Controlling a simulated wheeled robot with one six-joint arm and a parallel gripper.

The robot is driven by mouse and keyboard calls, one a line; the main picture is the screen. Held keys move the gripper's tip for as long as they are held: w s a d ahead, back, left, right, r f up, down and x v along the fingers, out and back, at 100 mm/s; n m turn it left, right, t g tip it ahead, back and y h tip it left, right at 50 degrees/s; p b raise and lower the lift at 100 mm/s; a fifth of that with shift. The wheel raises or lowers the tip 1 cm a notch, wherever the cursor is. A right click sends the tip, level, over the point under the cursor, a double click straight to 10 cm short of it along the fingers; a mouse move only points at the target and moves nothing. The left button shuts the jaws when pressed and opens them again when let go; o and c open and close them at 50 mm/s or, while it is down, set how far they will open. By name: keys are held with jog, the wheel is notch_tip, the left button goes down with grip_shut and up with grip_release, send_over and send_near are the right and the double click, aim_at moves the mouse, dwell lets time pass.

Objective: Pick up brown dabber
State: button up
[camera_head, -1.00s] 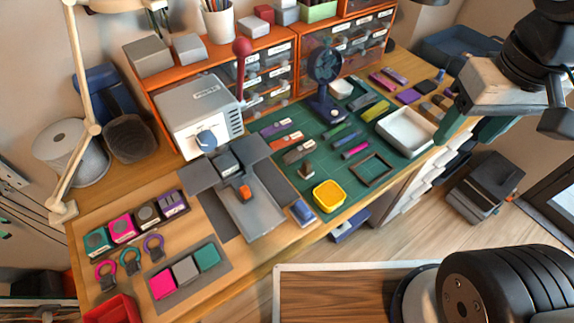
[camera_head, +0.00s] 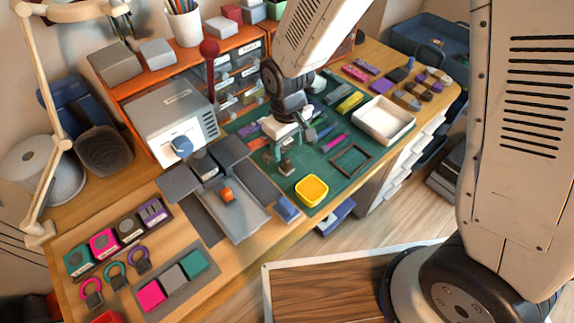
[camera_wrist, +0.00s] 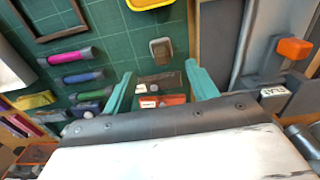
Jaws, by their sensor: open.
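A small brown-topped piece with a grey base, which looks like the brown dabber (camera_wrist: 160,50), stands on the green cutting mat. It also shows in the head view (camera_head: 286,167), just below my gripper (camera_head: 281,147). In the wrist view my gripper (camera_wrist: 159,70) is open, with a teal finger on each side and nothing held. The dabber is just past the fingertips, roughly centred between their lines. A flat brown strip with a white label (camera_wrist: 160,82) lies between the fingers, apart from both. How high the fingertips are above the mat is hard to tell.
A red labelled strip (camera_wrist: 163,100) lies beside the brown one. Pink, blue and green sticks (camera_wrist: 70,57) lie left of the fingers. A yellow dish (camera_head: 312,190), dark frame (camera_head: 334,165) and white tray (camera_head: 398,134) share the mat area. A grey press (camera_head: 240,212) stands to the left.

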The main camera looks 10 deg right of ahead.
aim_at(286, 159)
notch_tip(286, 159, down, 8)
jog(key=shift+s+r, duration=0.15)
jog(key=shift+r, duration=0.05)
jog(key=shift+a, duration=0.1)
jog(key=c, duration=1.1)
